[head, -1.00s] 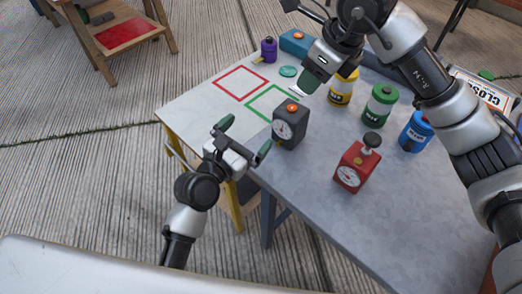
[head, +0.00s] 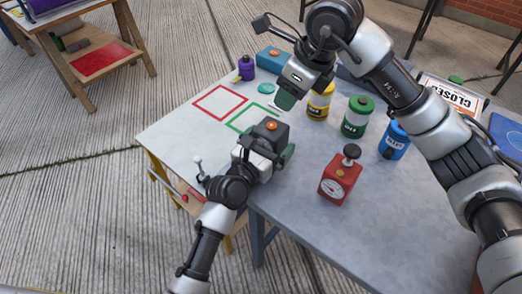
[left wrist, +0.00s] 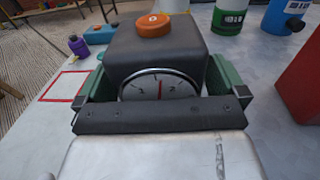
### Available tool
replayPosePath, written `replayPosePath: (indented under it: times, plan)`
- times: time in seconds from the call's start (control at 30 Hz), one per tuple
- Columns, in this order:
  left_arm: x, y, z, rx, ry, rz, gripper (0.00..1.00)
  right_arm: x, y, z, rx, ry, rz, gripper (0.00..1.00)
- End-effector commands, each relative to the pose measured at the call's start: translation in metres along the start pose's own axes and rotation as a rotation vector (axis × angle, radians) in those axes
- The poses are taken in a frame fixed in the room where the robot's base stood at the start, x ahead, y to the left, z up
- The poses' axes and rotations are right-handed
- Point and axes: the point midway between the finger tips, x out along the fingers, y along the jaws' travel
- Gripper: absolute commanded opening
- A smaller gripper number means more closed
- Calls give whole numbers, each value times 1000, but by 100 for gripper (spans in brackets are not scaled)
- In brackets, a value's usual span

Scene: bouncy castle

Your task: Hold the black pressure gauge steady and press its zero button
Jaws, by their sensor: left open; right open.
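The black pressure gauge (head: 268,133) stands upright on the grey table, its orange button (head: 272,125) on top. In the left wrist view the gauge (left wrist: 160,48) shows its white dial and the orange button (left wrist: 154,25). My left gripper (head: 265,150) is open at the dial side, its green fingers on either side of the gauge body. In the left wrist view my left gripper (left wrist: 159,84) straddles the gauge; I cannot tell whether the fingers touch it. My right gripper (head: 282,103) is open and empty, beyond and above the gauge, pointing down.
A red gauge (head: 338,183) with a black knob stands to the right. Yellow (head: 320,102), green (head: 356,118) and blue (head: 394,142) canisters stand behind. Red (head: 220,102) and green (head: 238,123) square outlines mark the table. A purple bottle (head: 246,68) stands at the far left.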

Motion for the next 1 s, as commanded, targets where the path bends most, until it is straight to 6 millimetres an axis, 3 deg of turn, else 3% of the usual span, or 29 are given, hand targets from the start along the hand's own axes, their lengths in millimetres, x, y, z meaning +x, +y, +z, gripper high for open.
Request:
replayPosePath:
  times: [0.33,0.77,1.0]
  plan:
    - [5,0,0,1,-1,0,100,0,0,0,0,0,0,43]
    - [4,0,0,1,0,0,36,0,0,0,0,0,0,43]
    - [4,0,0,1,0,0,34,0,0,0,0,0,0,9]
